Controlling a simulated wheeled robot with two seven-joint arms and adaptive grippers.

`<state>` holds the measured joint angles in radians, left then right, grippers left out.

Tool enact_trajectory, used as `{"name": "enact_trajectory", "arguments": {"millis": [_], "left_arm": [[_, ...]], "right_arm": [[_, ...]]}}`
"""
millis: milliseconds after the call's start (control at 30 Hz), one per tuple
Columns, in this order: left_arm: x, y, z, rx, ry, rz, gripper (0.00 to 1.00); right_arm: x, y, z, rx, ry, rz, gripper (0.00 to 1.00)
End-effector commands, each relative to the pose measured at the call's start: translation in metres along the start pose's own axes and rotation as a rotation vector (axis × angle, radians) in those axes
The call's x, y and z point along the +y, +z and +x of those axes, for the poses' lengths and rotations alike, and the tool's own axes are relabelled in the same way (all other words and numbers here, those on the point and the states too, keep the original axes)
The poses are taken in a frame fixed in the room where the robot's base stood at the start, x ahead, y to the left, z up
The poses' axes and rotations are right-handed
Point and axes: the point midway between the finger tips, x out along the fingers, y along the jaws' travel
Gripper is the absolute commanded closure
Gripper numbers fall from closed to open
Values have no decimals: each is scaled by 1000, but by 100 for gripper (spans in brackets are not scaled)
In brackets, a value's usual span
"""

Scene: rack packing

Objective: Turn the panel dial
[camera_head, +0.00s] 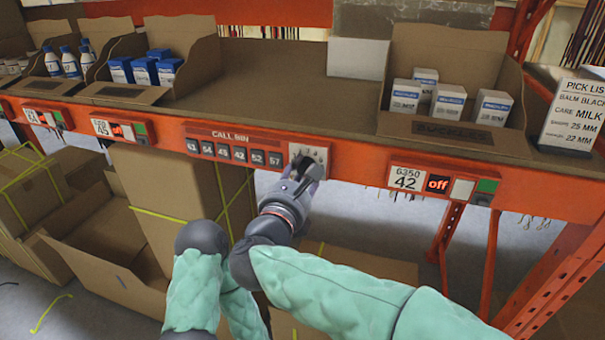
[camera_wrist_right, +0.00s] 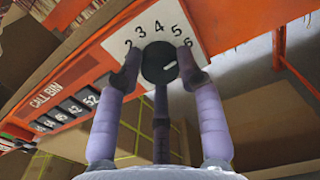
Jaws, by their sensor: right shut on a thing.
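The panel dial (camera_wrist_right: 159,62) is a round black knob on a white plate (camera_wrist_right: 201,22) with numbers around it; 2, 3, 4, 5 and 6 are readable. A short white mark shows on the right part of its face. My right gripper (camera_wrist_right: 160,72) has three grey-violet fingers shut around the dial, one at each side and one below. In the head view, my right gripper (camera_head: 303,168) covers most of the dial, against the white plate (camera_head: 317,151) at the right end of the CALL BIN panel (camera_head: 228,136). My left gripper is not in view.
The orange shelf beam (camera_head: 358,168) carries labels, including one reading 42 (camera_head: 407,179) beside an "off" display (camera_head: 438,184). Above stand cardboard bins, small boxes (camera_head: 448,101) and a pick list sign (camera_head: 570,116). Large cartons (camera_head: 160,185) lie below the beam.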

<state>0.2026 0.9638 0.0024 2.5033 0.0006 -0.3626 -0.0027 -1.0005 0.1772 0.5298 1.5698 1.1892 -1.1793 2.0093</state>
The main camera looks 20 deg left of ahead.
Motion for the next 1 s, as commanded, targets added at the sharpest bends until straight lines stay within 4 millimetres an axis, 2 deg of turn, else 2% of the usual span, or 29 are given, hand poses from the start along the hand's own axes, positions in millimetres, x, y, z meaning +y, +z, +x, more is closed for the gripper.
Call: {"name": "enact_trajectory", "arguments": {"millis": [667,1000], "left_arm": [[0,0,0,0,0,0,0],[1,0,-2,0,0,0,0]], "right_arm": [[0,-7,0,10,0,-40,96],[0,-8,0,13,1,-204,96]]}}
